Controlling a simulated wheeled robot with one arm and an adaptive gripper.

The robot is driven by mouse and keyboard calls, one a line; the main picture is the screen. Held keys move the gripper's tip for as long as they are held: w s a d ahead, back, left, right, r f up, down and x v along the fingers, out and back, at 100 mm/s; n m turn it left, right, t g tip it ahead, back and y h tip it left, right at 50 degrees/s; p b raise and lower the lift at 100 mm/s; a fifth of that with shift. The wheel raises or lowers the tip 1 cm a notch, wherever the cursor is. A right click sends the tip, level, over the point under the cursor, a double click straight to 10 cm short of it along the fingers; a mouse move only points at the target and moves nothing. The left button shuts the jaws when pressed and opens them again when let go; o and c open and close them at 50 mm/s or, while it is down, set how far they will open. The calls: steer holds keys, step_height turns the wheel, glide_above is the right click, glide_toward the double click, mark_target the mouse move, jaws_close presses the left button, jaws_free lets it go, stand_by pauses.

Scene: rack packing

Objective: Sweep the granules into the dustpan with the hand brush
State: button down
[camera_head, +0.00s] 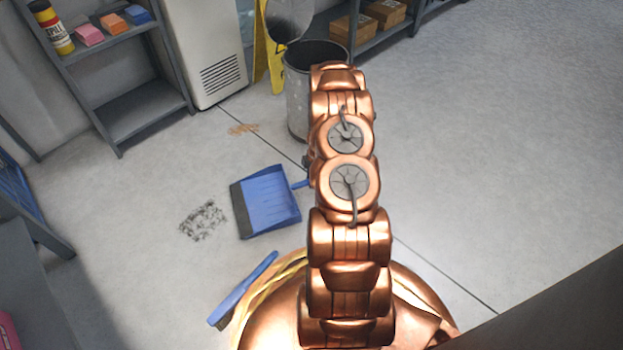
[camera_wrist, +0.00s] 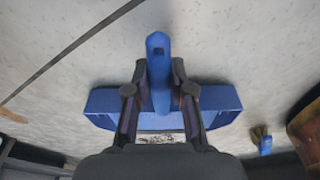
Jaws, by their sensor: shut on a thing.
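The blue dustpan (camera_head: 270,202) lies on the floor left of my arm, its dark lip facing left. A patch of dark grey granules (camera_head: 203,220) lies on the floor beyond that lip, apart from it. In the wrist view my gripper (camera_wrist: 159,80) is shut on the dustpan's handle (camera_wrist: 158,48), with the pan (camera_wrist: 105,103) behind the fingers. In the head view the gripper is hidden behind my arm. The hand brush (camera_head: 245,288), with a blue handle, lies near my base at lower left. Part of it also shows in the wrist view (camera_wrist: 264,144).
A small orange-brown patch (camera_head: 243,129) marks the floor farther back. A grey bin (camera_head: 298,95) and a yellow sign (camera_head: 268,62) stand behind my arm. A shelf (camera_head: 135,105) stands at upper left. The floor at right is clear.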

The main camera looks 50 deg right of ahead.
steer(key=shift+f, duration=0.55)
steer(key=c, duration=0.9)
jaws_free()
steer(key=r, duration=0.3)
steer(key=d+r, duration=0.1)
steer(key=r, duration=0.6)
steer(key=shift+s+d+r, duration=0.25)
steer(key=shift+s+r, duration=0.2)
steer(key=shift+r, duration=0.45)
